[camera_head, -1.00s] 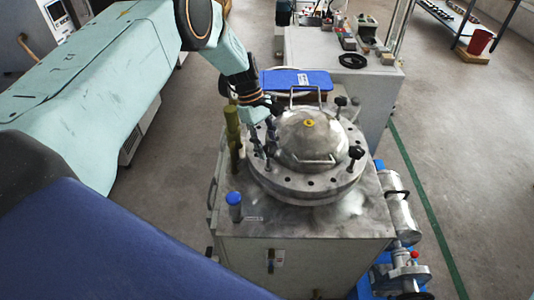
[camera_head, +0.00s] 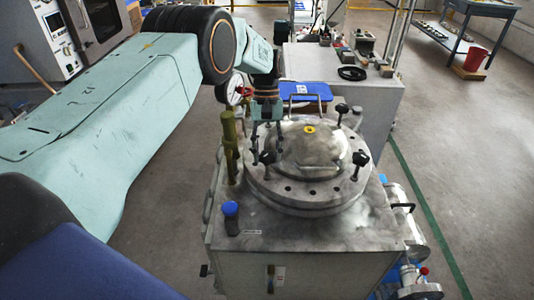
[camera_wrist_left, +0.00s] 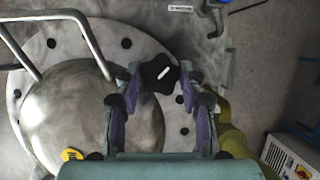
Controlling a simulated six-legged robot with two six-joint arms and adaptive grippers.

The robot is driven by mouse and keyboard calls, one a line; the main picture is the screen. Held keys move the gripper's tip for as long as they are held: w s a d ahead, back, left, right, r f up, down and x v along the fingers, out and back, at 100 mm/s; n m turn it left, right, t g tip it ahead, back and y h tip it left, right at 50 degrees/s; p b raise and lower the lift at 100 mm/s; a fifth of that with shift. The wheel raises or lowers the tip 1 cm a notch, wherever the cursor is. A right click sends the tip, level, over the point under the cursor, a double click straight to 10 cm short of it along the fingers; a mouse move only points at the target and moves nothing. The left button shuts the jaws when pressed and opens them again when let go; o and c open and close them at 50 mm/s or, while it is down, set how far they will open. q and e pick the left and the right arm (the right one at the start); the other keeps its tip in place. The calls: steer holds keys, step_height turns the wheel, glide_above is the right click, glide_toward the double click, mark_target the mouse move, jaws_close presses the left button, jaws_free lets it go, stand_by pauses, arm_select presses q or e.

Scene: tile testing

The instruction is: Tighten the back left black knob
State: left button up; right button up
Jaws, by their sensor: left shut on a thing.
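A black star-shaped knob (camera_wrist_left: 160,73) with a pale slot stands between my left fingertips in the left wrist view. In the head view this knob (camera_head: 266,158) is at the left edge of the round steel lid (camera_head: 315,203), on the near side. My left gripper (camera_head: 267,150) points down from above and is shut on the knob; it also shows in the left wrist view (camera_wrist_left: 161,76). Other black knobs stand at the lid's back right (camera_head: 341,108) and near right (camera_head: 360,158). My right gripper is not in view.
A metal handle (camera_wrist_left: 80,22) and the domed centre lie beside the gripper. An olive post (camera_head: 229,148) and a pressure gauge (camera_head: 235,90) stand close on the left. A blue-capped part (camera_head: 230,209) is at the front left. Open floor lies right.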

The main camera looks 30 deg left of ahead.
arm_select(q)
steer(key=shift+w+r+m, duration=0.15)
steer(key=shift+m, duration=0.25)
steer(key=o, duration=1.2)
steer(key=shift+v, duration=3.6)
